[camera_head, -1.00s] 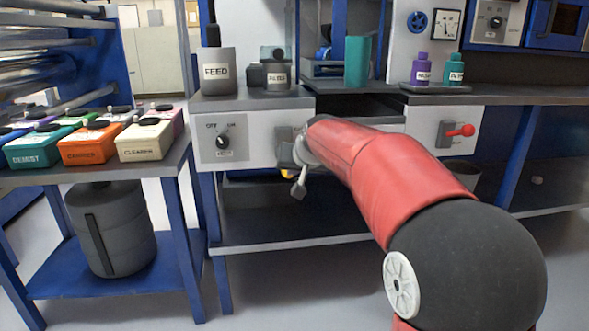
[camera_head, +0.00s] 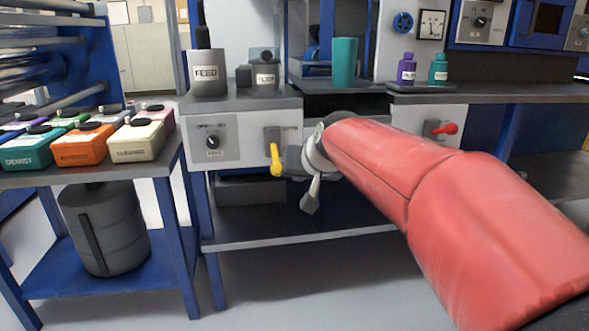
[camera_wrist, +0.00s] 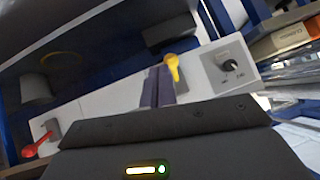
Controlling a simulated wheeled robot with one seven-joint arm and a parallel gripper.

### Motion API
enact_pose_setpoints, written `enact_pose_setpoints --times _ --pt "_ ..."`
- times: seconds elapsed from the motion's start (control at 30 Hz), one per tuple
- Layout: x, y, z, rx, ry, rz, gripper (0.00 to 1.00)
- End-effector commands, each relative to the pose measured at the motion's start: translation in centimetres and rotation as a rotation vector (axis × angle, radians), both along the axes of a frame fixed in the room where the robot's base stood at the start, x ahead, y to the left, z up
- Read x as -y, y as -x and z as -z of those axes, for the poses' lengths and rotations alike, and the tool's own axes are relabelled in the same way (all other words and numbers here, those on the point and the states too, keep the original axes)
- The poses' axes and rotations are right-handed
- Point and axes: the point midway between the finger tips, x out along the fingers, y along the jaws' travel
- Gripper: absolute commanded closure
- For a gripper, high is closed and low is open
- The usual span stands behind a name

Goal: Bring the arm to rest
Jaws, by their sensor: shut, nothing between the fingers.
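My red arm reaches from the lower right toward the middle of the bench front in the head view. In the wrist view my gripper (camera_wrist: 158,72) shows as two dark fingers side by side, shut and empty. The yellow lever (camera_head: 277,160) hangs down on its plate at the bench front, just left of my gripper in the head view. In the wrist view the yellow lever (camera_wrist: 172,67) appears beside the fingertips; whether they touch cannot be told. My wrist partly covers the space right of the lever.
A dial panel (camera_head: 212,142) is left of the lever. A red lever (camera_head: 446,129) sticks out on the right panel. The FEED container (camera_head: 207,76) and teal cup (camera_head: 344,62) stand above. A left table (camera_head: 110,178) holds several coloured boxes. A lower shelf (camera_head: 300,236) runs below the arm.

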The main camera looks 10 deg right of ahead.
Motion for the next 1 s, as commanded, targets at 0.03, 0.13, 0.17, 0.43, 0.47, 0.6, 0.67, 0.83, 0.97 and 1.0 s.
enact_pose_setpoints --times 0.03,0.13,0.17,0.43,0.47,0.6,0.67,0.83,0.97,1.0 --pt "0.1 0.3 0.0 0.001 0.0 0.0 1.0" --pt "0.1 0.6 -0.1 0.0 0.0 0.0 1.0" --pt "0.1 0.6 -0.1 0.0 0.0 0.0 1.0" --pt "0.1 0.8 -0.2 -0.001 0.001 0.0 1.0" --pt "0.1 1.1 -0.3 -0.004 0.003 -0.001 1.0" --pt "0.4 5.5 -1.1 -0.054 0.026 -0.009 1.0" --pt "0.7 8.8 -1.2 -0.094 0.046 -0.015 1.0" --pt "1.5 18.7 0.3 -0.225 0.114 -0.025 1.0" --pt "2.2 24.3 2.3 -0.305 0.16 -0.026 1.0" --pt "2.4 25.5 2.8 -0.324 0.171 -0.024 1.0"
